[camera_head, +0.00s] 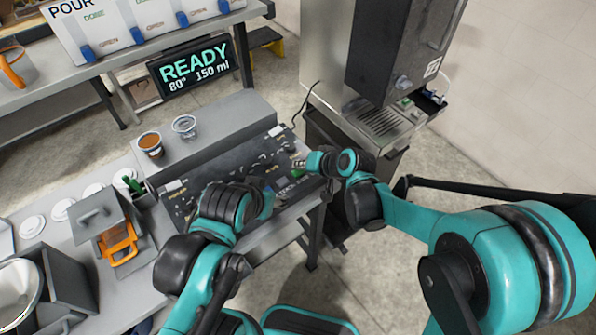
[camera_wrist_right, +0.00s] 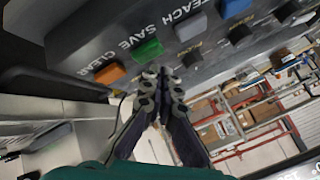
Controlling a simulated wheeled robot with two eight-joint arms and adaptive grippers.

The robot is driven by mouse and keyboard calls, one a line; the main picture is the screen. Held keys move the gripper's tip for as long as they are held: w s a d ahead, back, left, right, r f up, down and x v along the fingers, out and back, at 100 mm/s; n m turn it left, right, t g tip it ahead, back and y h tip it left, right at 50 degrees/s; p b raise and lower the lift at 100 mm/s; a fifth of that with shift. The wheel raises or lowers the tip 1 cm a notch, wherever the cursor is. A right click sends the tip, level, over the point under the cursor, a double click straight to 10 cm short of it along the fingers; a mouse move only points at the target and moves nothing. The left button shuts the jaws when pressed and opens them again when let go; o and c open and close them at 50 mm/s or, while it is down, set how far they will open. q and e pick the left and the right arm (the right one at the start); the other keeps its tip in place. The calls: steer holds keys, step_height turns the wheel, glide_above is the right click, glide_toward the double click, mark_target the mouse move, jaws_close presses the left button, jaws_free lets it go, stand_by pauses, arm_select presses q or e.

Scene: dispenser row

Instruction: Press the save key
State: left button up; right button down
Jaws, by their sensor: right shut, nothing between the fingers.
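The save key is a green block (camera_wrist_right: 148,50) beside the label SAVE in the right wrist view. It sits on the dark control panel (camera_head: 225,171), between an orange key (camera_wrist_right: 110,75) labelled CLEAR and a grey key (camera_wrist_right: 190,27) by the label TEACH. My right gripper (camera_wrist_right: 161,72) is shut and empty, its tips close to the green key; I cannot tell whether they touch it. In the head view my right gripper (camera_head: 301,162) is at the panel's right end. My left gripper (camera_head: 264,193) is over the panel's near side, its fingers unclear.
A READY display (camera_head: 195,68) stands behind the panel. A brown-filled cup (camera_head: 150,144) and a clear cup (camera_head: 185,125) stand on the grey ledge. A dispenser machine (camera_head: 392,65) is at the right. An orange-handled container (camera_head: 118,243) is at the left.

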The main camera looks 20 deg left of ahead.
mark_target(300, 173)
steer(key=shift+f, duration=0.1)
stand_by(0.8)
steer(key=shift+f+b, duration=0.3)
steer(key=shift+b, duration=0.1)
steer(key=shift+f+b, duration=0.45)
stand_by(0.6)
steer(key=shift+r, duration=0.1)
steer(key=shift+r+p, duration=0.65)
steer(key=shift+r, duration=0.15)
steer(key=shift+r+p, duration=1.9)
steer(key=shift+r, duration=0.65)
